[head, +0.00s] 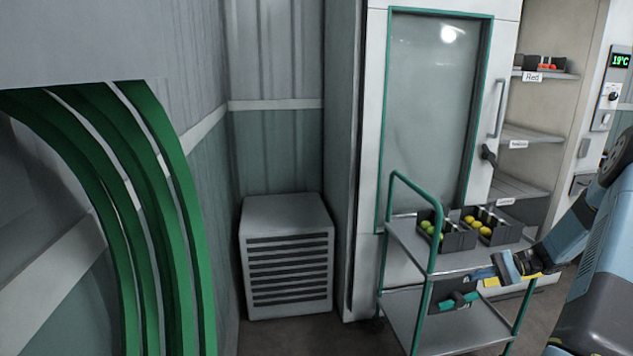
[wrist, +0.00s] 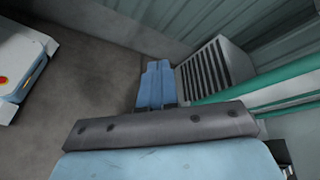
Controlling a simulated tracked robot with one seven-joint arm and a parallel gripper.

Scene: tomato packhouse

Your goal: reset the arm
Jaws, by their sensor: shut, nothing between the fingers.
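My gripper (wrist: 156,68) shows in the wrist view with its two blue fingers together and nothing between them. It points down over bare grey floor, apart from any object. In the head view my blue arm (head: 568,237) is bent at the right side, its lower part reaching left across the right end of a trolley (head: 408,243). The fingers are hard to make out there, and I cannot tell whether the arm touches the trolley.
Two dark crates (head: 459,238) of green and yellow tomatoes stand on the trolley's top shelf. A louvred grey unit (head: 287,215) stands by the wall. Green curved pipes (head: 150,190) rise at left. A glazed door (head: 432,110) and shelves (head: 535,135) are behind.

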